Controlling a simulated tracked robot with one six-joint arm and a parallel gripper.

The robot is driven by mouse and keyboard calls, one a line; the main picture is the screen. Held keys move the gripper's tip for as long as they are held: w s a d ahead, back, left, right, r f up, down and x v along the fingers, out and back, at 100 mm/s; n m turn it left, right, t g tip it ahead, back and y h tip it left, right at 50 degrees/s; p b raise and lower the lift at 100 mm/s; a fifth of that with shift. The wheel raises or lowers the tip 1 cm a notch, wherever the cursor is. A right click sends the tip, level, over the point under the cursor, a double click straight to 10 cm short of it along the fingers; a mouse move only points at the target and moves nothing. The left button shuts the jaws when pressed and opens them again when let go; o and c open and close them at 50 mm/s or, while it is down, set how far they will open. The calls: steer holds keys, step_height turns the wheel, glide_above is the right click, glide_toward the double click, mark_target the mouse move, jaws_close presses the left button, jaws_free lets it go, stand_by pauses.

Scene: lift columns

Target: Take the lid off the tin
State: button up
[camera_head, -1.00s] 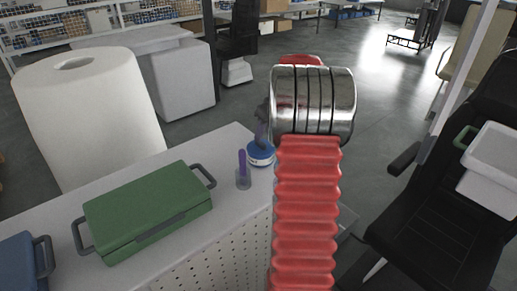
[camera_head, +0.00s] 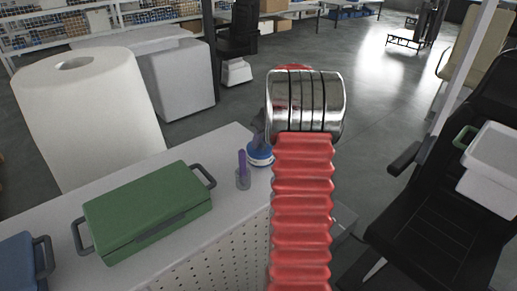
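A small round blue and white container (camera_head: 260,155), which looks like the tin, stands near the far right corner of the white bench. My red ribbed arm with its shiny metal joint rises just to its right and covers part of that area. A dark grey piece (camera_head: 258,124), probably part of my gripper, shows just above the container, beside the metal joint. Whether it touches the container, and whether its fingers are open, I cannot tell. The rest of the gripper is hidden behind my arm.
A clear cup with a purple stick (camera_head: 242,172) stands just left of the container. A green case with grey handles (camera_head: 150,208) and a blue case (camera_head: 18,262) lie on the bench (camera_head: 222,150). A large white roll (camera_head: 92,115) stands behind. A black chair (camera_head: 440,215) is at right.

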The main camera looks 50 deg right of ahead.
mark_target(261, 142)
jaws_close()
stand_by(0.4)
step_height(261, 142, up, 10)
stand_by(0.6)
stand_by(0.4)
